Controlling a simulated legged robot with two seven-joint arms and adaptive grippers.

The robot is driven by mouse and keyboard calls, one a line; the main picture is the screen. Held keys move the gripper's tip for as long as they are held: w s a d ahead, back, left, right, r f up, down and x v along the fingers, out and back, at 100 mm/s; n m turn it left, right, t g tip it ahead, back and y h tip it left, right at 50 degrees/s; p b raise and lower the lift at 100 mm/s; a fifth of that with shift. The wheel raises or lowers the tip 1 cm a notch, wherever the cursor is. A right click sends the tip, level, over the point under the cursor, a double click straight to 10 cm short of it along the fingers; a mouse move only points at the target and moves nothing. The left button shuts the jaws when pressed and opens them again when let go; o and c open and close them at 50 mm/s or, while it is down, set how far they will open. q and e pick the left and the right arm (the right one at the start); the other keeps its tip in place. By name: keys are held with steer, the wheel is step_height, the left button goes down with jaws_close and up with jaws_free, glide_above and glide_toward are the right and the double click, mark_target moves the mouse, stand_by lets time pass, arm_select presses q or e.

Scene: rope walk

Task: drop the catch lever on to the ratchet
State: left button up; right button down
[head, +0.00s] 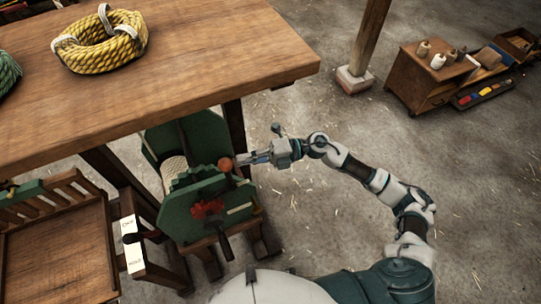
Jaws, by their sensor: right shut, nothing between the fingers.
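A green winding machine (182,222) stands on the floor below the table's front edge. Whether the lever rests on the ratchet is not clear. My left gripper is not in view.
A wooden table (170,75) with a coil of yellow rope (98,42) overhangs the machine. A wooden bench (55,255) stands at the lower left. A post (368,40) and a low cabinet (430,80) stand farther right.

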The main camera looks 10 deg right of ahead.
steer(key=shift+s+a+r+p, duration=0.2)
steer(key=shift+a+p, duration=0.15)
steer(key=shift+a, duration=0.3)
steer(key=shift+w, duration=0.1)
